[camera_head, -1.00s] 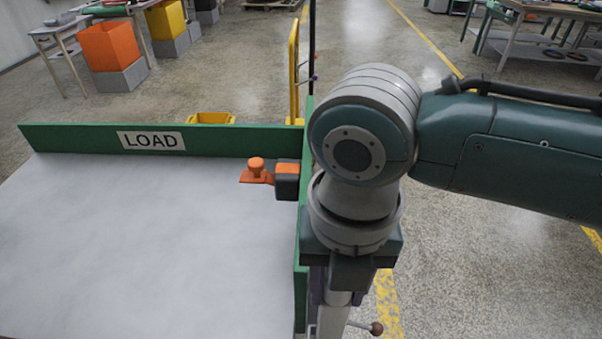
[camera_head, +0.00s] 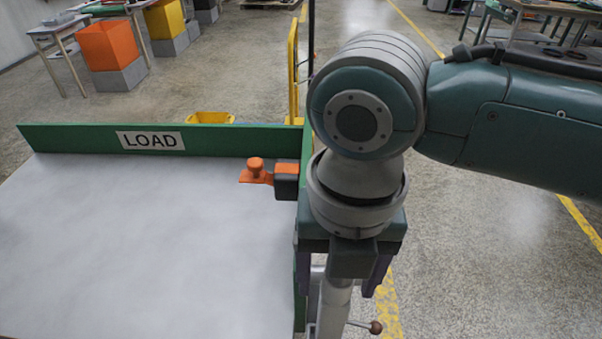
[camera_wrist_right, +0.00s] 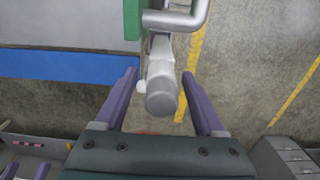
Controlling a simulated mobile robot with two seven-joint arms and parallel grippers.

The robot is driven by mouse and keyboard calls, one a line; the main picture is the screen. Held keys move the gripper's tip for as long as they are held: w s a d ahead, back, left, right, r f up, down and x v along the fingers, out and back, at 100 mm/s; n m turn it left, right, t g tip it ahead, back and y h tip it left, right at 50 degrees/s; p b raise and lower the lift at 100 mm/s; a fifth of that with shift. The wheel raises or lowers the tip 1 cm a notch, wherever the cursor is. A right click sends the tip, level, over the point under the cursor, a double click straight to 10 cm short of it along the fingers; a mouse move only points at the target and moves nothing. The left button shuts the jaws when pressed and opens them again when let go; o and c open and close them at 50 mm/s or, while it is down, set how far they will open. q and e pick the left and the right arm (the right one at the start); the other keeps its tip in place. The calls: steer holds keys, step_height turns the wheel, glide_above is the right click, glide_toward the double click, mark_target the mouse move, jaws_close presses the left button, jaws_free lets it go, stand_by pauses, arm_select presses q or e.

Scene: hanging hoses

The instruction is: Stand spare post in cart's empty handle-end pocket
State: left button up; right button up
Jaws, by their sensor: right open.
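A light grey post (camera_head: 334,308) stands roughly upright at the right edge of the cart (camera_head: 150,235), below my right gripper (camera_head: 342,275). Its upper part is hidden behind the gripper in the head view. In the right wrist view its round grey end (camera_wrist_right: 162,98) lies between the spread purple fingers of the right gripper (camera_wrist_right: 161,85), with gaps on both sides. The right gripper is open and holds nothing. I cannot see the pocket or whether the post's foot sits in it. My left gripper is out of view.
A green board marked LOAD (camera_head: 60,139) closes the cart's far side. An orange knob (camera_head: 256,168) on a dark block sits at its far right corner. A bent grey bar (camera_wrist_right: 182,20) is close to the post. A knobbed lever (camera_head: 375,327) sticks out right.

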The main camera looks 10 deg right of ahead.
step_height(320, 180, up, 10)
steer(key=shift+r+p, duration=0.1)
steer(key=shift+p, duration=0.2)
steer(key=s+a+f+m+t+y, duration=0.25)
steer(key=s+a+m+y, duration=0.2)
steer(key=m, duration=0.85)
steer(key=s+d+f+m+h, duration=0.1)
steer(key=s+d+m+h, duration=0.1)
steer(key=s+d+m, duration=0.2)
steer(key=s+d+f+m+t+h, duration=0.1)
steer(key=s+d+m+h, duration=0.1)
steer(key=d+m, duration=0.8)
steer(key=s+m, duration=0.1)
steer(key=m, duration=0.3)
steer(key=shift+s+f, duration=0.35)
step_height(320, 180, up, 34)
steer(key=p, duration=3.4)
